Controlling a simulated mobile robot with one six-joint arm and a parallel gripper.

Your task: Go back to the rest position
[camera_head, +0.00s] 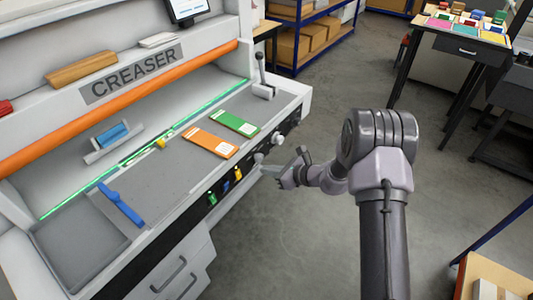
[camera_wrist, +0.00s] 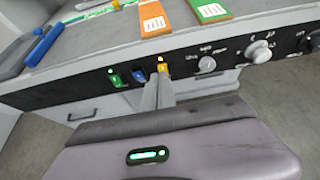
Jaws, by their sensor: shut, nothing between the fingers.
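My gripper (camera_head: 268,171) is in front of the creaser's control panel, over the grey floor, with my arm reaching left from the right side of the head view. In the wrist view my gripper (camera_wrist: 158,90) has its fingers together, with nothing between them. Its tips appear just below the yellow switch (camera_wrist: 162,67) on the panel; I cannot tell whether they touch it. The green switch (camera_wrist: 114,78) and blue switch (camera_wrist: 139,74) are left of the tips, and a white knob (camera_wrist: 258,52) is to the right.
The creaser (camera_head: 150,196) fills the left, with an orange card (camera_head: 209,142) and a green card (camera_head: 235,123) on its bed. A blue tool (camera_head: 121,205) lies near its tray. A table (camera_head: 460,44) with coloured items stands back right. Open floor (camera_head: 310,235) lies beside the machine.

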